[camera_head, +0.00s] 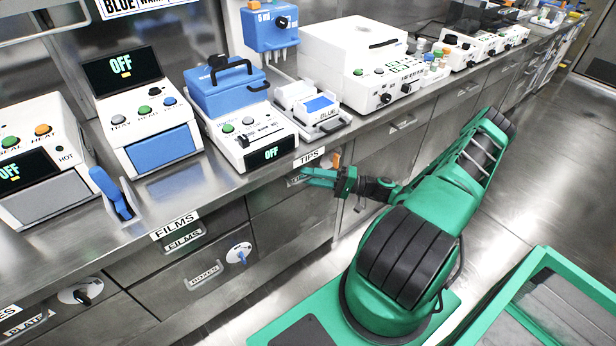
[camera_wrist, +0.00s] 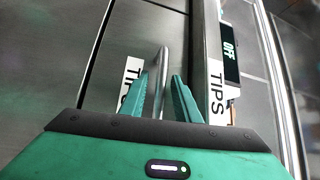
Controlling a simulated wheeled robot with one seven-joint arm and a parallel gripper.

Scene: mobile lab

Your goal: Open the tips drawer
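The tips drawer (camera_head: 290,222) is a grey metal front under the counter, with a "TIPS" label (camera_head: 309,157) on the counter edge above it. It looks closed. My green gripper (camera_head: 312,177) is at the drawer's upper front, partly covering its handle and label. In the wrist view, the upright metal handle bar (camera_wrist: 163,65) runs between the two green fingers of my gripper (camera_wrist: 162,85). The fingers are apart, with a small gap visible on each side of the bar. The drawer's own label (camera_wrist: 131,82) shows partly behind the left finger.
The films drawer (camera_head: 170,262) and boxes drawer (camera_head: 215,285) are to the left, closed. The steel counter (camera_head: 180,186) above carries several lab machines. A white machine with an "OFF" display (camera_head: 262,152) stands near the edge above the tips drawer. Open floor (camera_head: 535,150) lies right.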

